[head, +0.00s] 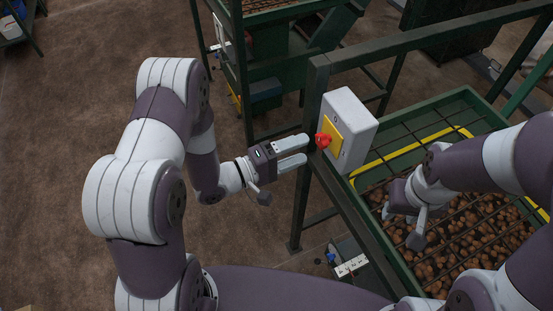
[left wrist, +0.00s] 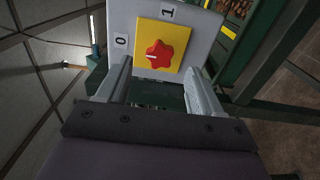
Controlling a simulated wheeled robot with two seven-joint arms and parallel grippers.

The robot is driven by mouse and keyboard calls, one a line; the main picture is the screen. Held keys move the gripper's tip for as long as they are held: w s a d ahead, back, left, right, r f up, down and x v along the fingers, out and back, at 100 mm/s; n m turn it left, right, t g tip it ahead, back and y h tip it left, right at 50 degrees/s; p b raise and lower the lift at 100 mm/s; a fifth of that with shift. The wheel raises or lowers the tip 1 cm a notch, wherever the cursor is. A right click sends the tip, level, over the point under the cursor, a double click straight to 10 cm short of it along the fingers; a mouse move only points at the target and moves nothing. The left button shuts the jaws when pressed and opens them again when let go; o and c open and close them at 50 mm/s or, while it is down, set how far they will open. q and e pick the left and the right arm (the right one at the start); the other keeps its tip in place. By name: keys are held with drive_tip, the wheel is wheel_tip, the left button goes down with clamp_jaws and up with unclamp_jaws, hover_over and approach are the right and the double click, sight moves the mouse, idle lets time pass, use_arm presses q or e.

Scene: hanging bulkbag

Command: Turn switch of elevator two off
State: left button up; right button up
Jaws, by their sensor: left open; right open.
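The switch is a red star-shaped knob (head: 323,141) on a yellow plate (head: 333,128), fixed to a white box (head: 354,117) on a green post. In the left wrist view the knob (left wrist: 159,54) sits ahead, between and beyond the fingertips, with labels "0" at its left and "1" above. A pale mark on the knob points left, toward the "0" side. My left gripper (head: 307,151) is open, its fingertips close to the knob; I cannot tell whether they touch it. My right gripper (head: 416,226) hangs over the crate, its fingers mostly hidden.
A green crate (head: 463,97) holding brown round produce under a metal grid stands at the right. A dark green metal frame (head: 313,150) carries the switch box. A power strip (head: 350,266) lies low near the frame. Brown floor is open at the left.

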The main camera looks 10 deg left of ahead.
use_arm(q)
drive_tip(key=b+v, duration=0.1)
drive_tip(key=v, duration=0.6)
drive_tip(key=shift+s+a, duration=0.25)
drive_tip(key=shift+a, duration=0.05)
